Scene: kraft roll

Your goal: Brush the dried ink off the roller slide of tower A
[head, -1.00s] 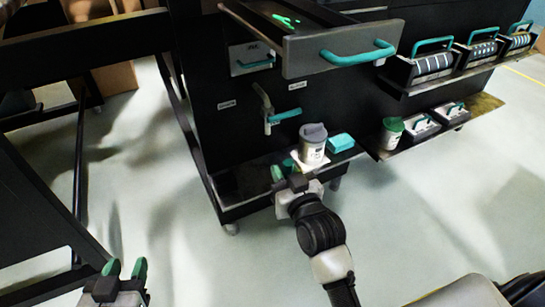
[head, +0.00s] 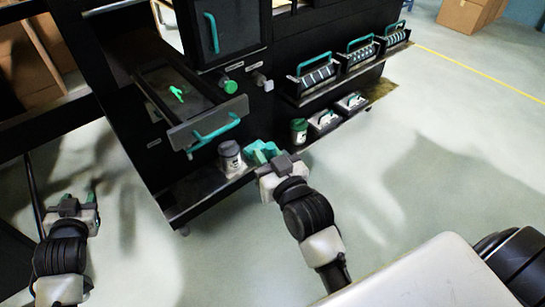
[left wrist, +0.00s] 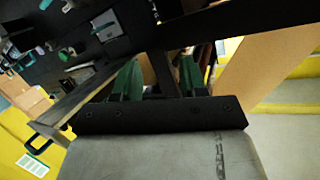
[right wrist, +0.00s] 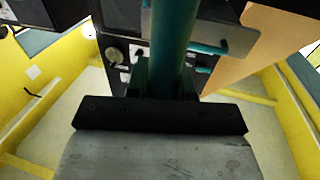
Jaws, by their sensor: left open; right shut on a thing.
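An open tray-like slide (head: 150,85) juts from the black tower with a teal handle (head: 215,131) on its front. Bright green dried ink (head: 178,93) lies on its dark floor. My right gripper (head: 268,157) is at the low shelf, right of the grey-lidded jar (head: 230,155), and shut on a teal block (head: 262,149). In the right wrist view a teal bar (right wrist: 174,40) stands between the fingers; its far end is out of frame. My left gripper (head: 78,198) is open and empty, low at the left; its green fingers show apart in the left wrist view (left wrist: 158,80).
A closed door with a teal handle (head: 212,33) is above the slide. Knobs, one green (head: 231,87), are beside it. Handled rollers (head: 315,77) and a green-lidded jar (head: 299,130) stand on shelves at the right. The floor in front is clear.

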